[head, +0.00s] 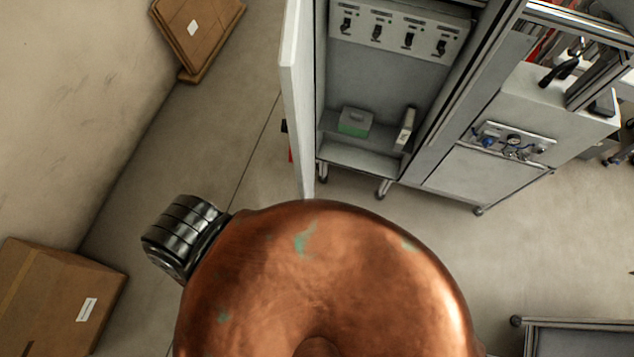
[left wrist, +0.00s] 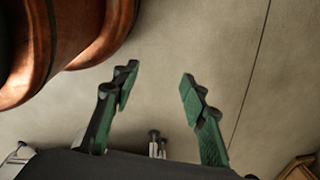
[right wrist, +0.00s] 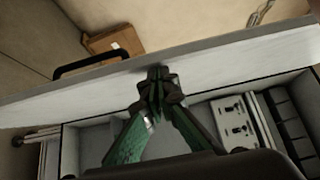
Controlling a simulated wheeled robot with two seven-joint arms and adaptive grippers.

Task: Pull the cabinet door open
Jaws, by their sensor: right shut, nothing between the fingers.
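The cabinet door (head: 297,90) stands swung wide open, seen nearly edge-on in the head view at the left of the cabinet (head: 385,75). In the right wrist view the door (right wrist: 225,57) runs across the picture, with its black handle (right wrist: 88,64) on the far side. My right gripper (right wrist: 158,76) is shut and empty on the inner side of the door. Its fingertips overlap the door's inner face; contact cannot be told. My left gripper (left wrist: 159,82) is open and empty above the floor. Neither gripper shows in the head view.
The cabinet holds a switch panel (head: 398,28) and a grey-green box (head: 355,121). A machine bench (head: 510,130) stands to its right. Cardboard boxes (head: 55,300) lie at the left, by the wall. The floor (head: 215,120) left of the door is clear.

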